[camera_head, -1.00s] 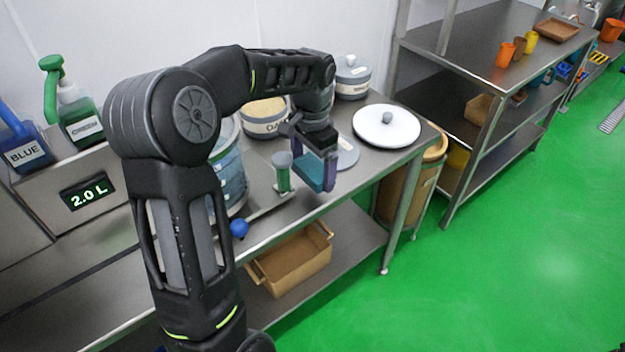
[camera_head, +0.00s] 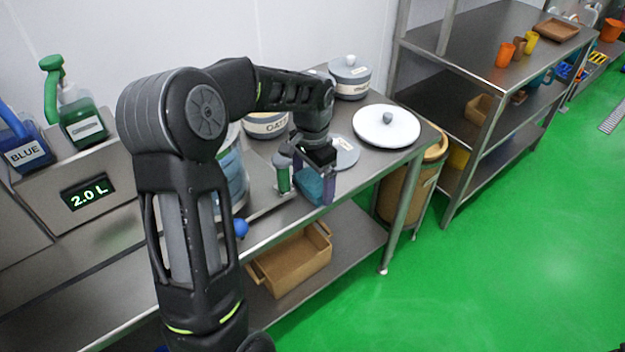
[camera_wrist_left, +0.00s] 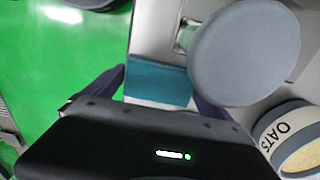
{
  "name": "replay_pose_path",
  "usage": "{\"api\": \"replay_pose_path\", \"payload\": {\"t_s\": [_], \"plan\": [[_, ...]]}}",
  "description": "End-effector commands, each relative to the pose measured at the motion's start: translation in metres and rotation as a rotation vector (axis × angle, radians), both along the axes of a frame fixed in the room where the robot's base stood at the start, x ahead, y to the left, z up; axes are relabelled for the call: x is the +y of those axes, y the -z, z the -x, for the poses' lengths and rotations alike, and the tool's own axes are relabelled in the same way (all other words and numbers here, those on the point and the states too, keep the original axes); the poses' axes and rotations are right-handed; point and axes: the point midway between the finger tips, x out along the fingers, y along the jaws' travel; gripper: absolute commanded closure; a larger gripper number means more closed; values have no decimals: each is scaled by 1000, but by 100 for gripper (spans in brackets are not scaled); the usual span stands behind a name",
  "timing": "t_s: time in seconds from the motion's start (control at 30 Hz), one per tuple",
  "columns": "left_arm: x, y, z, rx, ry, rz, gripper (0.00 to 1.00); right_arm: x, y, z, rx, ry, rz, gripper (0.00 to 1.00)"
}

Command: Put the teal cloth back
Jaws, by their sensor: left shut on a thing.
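The teal cloth (camera_head: 308,187) is a folded block between the fingers of my left gripper (camera_head: 314,184), at the front edge of the steel table. My left gripper is shut on it. In the left wrist view the cloth (camera_wrist_left: 158,82) spans between the two dark fingers. I cannot tell whether the cloth touches the table top. A green-bodied item (camera_head: 283,180) with a round grey top stands close to the left of the gripper. My right gripper is not in view.
The oats canister (camera_head: 266,124) stands behind the arm. A white round lid (camera_head: 387,126) with a grey knob lies to the right. A blue ball (camera_head: 240,229) is near the front edge. A tan crate (camera_head: 290,262) sits on the lower shelf.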

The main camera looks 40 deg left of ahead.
Motion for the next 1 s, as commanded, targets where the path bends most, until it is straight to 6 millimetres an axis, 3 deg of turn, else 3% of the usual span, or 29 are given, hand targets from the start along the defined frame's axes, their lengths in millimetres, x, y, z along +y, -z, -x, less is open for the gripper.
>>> {"api": "replay_pose_path", "payload": {"t_s": [0.47, 0.67, 1.0], "plan": [[0, -6, 0, -1, 0, 0, 0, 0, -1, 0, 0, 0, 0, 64], [0, -34, -1, -3, 0, 0, 0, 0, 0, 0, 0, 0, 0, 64], [0, -103, -1, -2, 0, 0, 0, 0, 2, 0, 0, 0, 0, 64]]}}
